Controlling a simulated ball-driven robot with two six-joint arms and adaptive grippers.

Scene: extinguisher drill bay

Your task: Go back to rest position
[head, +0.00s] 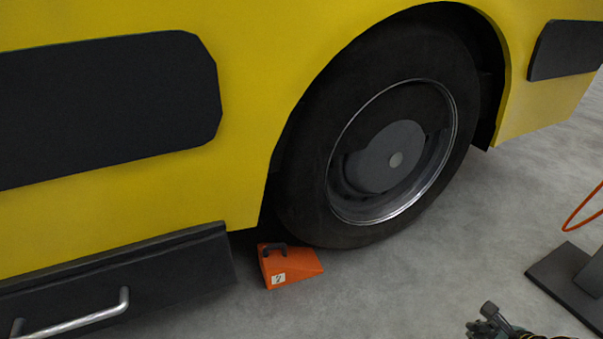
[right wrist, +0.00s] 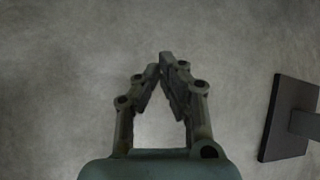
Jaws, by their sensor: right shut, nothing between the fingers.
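My right gripper (head: 488,318) shows at the bottom edge of the head view, right of the middle, above the bare floor. The right wrist view shows the same gripper (right wrist: 162,68) with its fingertips drawn together and nothing between them. My left gripper is in neither view. An orange wheel chock (head: 290,268) with a black handle and a white numbered label sits on the floor at the foot of the black tyre (head: 322,215). My right gripper is well apart from it.
A yellow vehicle (head: 245,110) fills the upper part of the head view, with a silver handle (head: 75,322) low on the left. A dark stand base (head: 565,285) is at the right, also in the right wrist view (right wrist: 284,135). An orange hose (head: 578,213) hangs above it. The grey floor between is clear.

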